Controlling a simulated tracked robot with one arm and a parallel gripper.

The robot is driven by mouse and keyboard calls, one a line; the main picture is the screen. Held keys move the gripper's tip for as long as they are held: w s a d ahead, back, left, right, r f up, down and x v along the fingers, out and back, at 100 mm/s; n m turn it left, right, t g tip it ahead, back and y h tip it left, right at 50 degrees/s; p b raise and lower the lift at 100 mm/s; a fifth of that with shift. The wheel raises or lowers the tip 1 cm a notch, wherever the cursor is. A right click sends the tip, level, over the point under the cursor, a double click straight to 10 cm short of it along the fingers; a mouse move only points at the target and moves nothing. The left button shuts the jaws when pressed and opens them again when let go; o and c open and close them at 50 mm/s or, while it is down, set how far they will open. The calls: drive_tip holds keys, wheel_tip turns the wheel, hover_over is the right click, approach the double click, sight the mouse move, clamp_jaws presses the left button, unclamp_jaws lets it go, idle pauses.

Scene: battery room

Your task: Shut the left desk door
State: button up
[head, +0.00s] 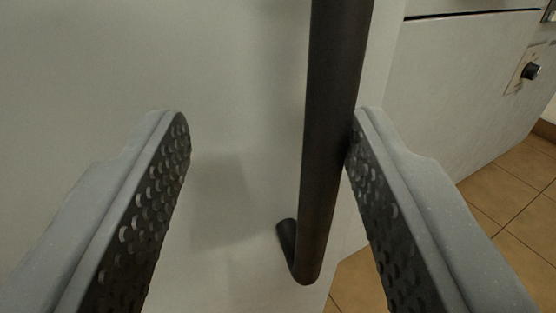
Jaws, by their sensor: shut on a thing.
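A pale grey-white door panel (90,60) fills the left and middle of the head view. A dark, upright bar handle (334,120) stands on it near its right edge, with its lower mount bent back to the panel. The right fingertip is against the bar. The left finger shows far from the bar, over the panel. The handle's top is out of view. I cannot tell from this view how far the door stands open.
Right of the door edge is another pale cabinet front (455,85) with a dark knob (530,71) on a small plate. A tan tiled floor (505,190) shows at the lower right, with open room there.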

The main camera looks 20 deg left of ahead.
drive_tip(key=s+d+b, duration=0.2)
drive_tip(key=s+d, duration=0.7)
drive_tip(key=shift+s, duration=0.15)
idle(1.5)
